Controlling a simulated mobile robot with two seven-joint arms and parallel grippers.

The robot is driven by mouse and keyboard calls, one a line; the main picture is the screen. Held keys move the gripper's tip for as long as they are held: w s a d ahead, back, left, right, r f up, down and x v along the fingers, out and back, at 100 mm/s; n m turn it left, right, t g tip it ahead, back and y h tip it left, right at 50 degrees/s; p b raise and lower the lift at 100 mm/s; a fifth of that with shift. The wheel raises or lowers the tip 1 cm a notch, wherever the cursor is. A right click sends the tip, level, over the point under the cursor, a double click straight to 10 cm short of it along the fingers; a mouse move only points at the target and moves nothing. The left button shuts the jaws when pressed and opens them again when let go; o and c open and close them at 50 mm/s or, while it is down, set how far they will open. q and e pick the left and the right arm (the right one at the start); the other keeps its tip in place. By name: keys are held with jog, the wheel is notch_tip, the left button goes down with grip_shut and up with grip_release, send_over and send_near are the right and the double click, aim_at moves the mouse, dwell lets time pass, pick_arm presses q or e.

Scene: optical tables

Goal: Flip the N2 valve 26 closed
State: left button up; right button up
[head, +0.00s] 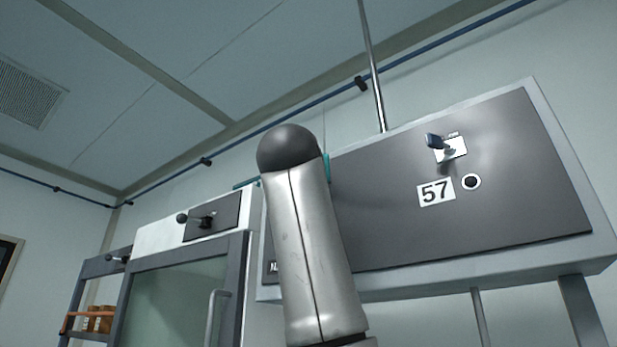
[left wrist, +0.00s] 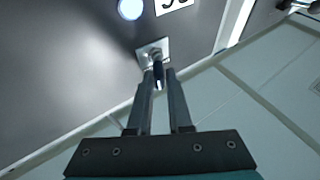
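In the left wrist view a valve handle (left wrist: 158,72) with a dark lever stands out from a small bright plate (left wrist: 151,50) on a grey panel. My left gripper (left wrist: 159,75) is at this valve, with its two fingers on either side of the lever. The fingers look apart, with narrow gaps beside the lever; firm contact does not show. A number label (left wrist: 172,5) is cut off by the frame's top edge, so I cannot read it fully. In the head view my arm link hides the gripper and this valve. My right gripper is not in view.
A cabinet with a black-knobbed valve (head: 196,219) stands left. A round pale light (left wrist: 131,8) shows in the wrist view.

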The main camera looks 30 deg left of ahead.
pick_arm(q)
grip_shut()
jog(key=shift+s+a+m+t+h, duration=0.1)
jog(key=shift+m+t+h, duration=0.2)
jog(key=shift+h, duration=0.2)
jog(key=shift+a+m+g+h, duration=0.25)
jog(key=shift+a+m+h, duration=0.3)
jog(key=shift+m+h, duration=2.05)
jog(key=shift+a+m+g+h, duration=0.2)
jog(key=shift+a+m+h, duration=0.6)
jog(key=shift+h, duration=3.4)
jog(key=shift+a+m+g+h, duration=0.3)
jog(key=shift+m+h, duration=1.7)
jog(key=shift+h, duration=1.4)
jog(key=shift+r+m+g+h, duration=0.1)
jog(key=shift+m+g+h, duration=0.3)
jog(key=shift+h, duration=0.3)
jog(key=shift+o, duration=2.3)
grip_release()
jog(key=shift+w+a, duration=0.1)
jog(key=shift+w, duration=0.1)
